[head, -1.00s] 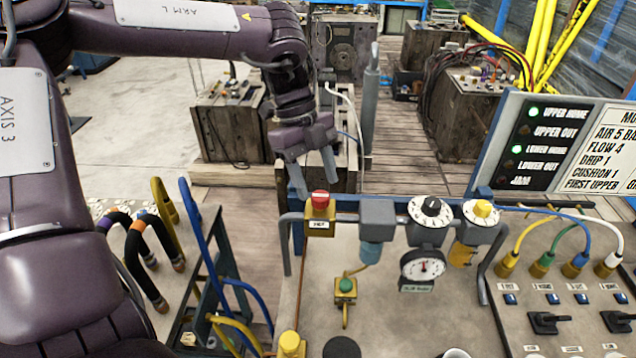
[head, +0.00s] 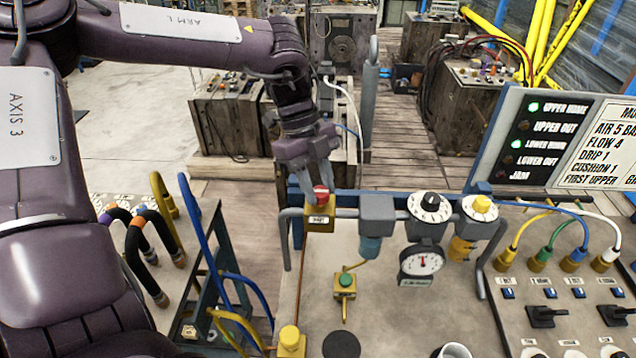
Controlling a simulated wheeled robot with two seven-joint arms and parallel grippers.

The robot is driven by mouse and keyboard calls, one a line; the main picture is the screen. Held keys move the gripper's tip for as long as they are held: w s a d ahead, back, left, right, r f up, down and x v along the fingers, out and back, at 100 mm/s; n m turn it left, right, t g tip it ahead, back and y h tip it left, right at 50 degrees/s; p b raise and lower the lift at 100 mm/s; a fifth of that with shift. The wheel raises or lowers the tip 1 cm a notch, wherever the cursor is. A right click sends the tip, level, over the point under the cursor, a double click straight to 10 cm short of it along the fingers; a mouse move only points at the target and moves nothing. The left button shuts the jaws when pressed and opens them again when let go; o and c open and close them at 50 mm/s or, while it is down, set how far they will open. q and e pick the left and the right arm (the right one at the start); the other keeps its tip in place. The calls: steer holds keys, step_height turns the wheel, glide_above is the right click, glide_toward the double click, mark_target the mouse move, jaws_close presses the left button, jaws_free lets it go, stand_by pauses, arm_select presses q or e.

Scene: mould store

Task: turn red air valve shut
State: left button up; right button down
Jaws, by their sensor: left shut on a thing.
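The red air valve knob (head: 320,192) sits on a yellow valve body (head: 320,220) with a small white label, at the left end of the grey pipe on the panel. My left gripper (head: 319,186) comes down from above with its fingers around the red knob and is shut on it. The fingers hide part of the knob's sides. My right gripper is not in view.
A green button (head: 345,280) stands in front. Blue and yellow hoses (head: 190,220) rise at the left.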

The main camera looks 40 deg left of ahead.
arm_select(q)
steer(key=m, duration=0.2)
steer(key=shift+w+m+g+y, duration=0.15)
steer(key=shift+m+g+y, duration=0.15)
steer(key=shift+m+g, duration=0.1)
steer(key=shift+r+m+g+p, duration=0.15)
steer(key=shift+m+g+p, duration=0.2)
steer(key=shift+m, duration=0.55)
steer(key=m+g+y+p, duration=0.1)
steer(key=m+p, duration=0.3)
steer(key=p, duration=0.2)
steer(key=shift+d+r, duration=0.15)
steer(key=shift+w+m+g+y+p, duration=0.1)
steer(key=shift+m+g+y+p, duration=0.15)
steer(key=shift+m+y+p, duration=0.6)
steer(key=shift+d+f+m, duration=0.1)
steer(key=shift+f+m, duration=0.15)
steer(key=shift+m, duration=0.8)
steer(key=shift+m+y, duration=0.45)
steer(key=shift+m, duration=0.65)
